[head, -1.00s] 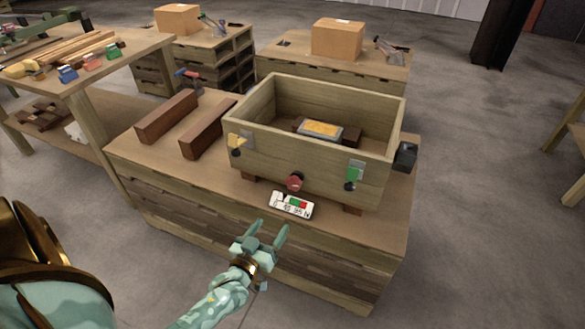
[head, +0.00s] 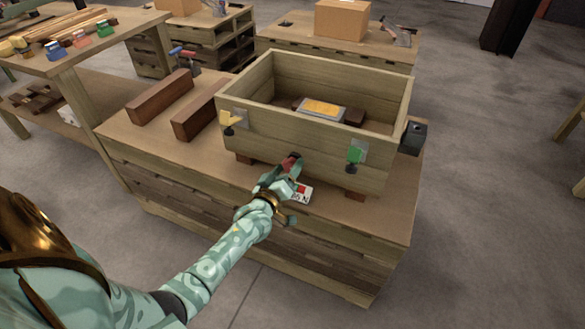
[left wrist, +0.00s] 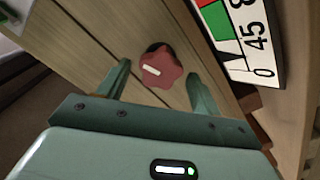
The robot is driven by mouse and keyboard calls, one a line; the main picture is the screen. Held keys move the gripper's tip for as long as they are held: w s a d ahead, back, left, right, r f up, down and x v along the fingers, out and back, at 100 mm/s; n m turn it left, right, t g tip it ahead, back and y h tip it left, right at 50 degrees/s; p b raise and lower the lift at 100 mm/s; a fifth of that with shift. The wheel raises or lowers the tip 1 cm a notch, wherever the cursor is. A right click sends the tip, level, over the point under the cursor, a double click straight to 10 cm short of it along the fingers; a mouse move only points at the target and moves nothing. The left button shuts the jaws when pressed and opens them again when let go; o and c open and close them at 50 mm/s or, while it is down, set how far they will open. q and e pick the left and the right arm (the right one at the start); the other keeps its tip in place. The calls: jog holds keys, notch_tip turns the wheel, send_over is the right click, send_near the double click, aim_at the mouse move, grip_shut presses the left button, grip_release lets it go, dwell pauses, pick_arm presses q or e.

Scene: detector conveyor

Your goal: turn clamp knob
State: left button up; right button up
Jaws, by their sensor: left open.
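The red clamp knob (head: 290,162) is on the front of the wooden box, partly hidden by my left gripper in the head view. In the left wrist view the lobed knob (left wrist: 162,69), with a white mark on it, lies between and just beyond the two fingertips. My left gripper (head: 287,172) is open; its fingers also show in the left wrist view (left wrist: 160,80), one on either side of the knob. I cannot tell whether they touch it. The dial card (left wrist: 238,35) with numbers and green and red patches lies beside the knob; the gripper partly covers it in the head view (head: 303,193). My right gripper is not in view.
The open wooden box (head: 255,140) stands on a workbench (head: 150,155). A yellow tag (head: 231,119) and a green tag (head: 356,155) are on its front. Two brown wooden blocks (head: 160,97) lie to its left. A dark block (head: 413,138) is at its right side.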

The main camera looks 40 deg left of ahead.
pick_arm(q)
jog(key=shift+x, duration=1.05)
jog(key=c, duration=1)
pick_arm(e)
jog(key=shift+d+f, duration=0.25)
pick_arm(q)
jog(key=shift+r+m, duration=0.1)
jog(key=shift+m, duration=0.2)
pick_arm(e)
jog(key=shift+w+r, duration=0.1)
pick_arm(q)
jog(key=shift+m, duration=0.5)
jog(key=shift+d+m+p, duration=0.1)
jog(key=shift+m+p, duration=0.45)
jog(key=shift+m, duration=1.75)
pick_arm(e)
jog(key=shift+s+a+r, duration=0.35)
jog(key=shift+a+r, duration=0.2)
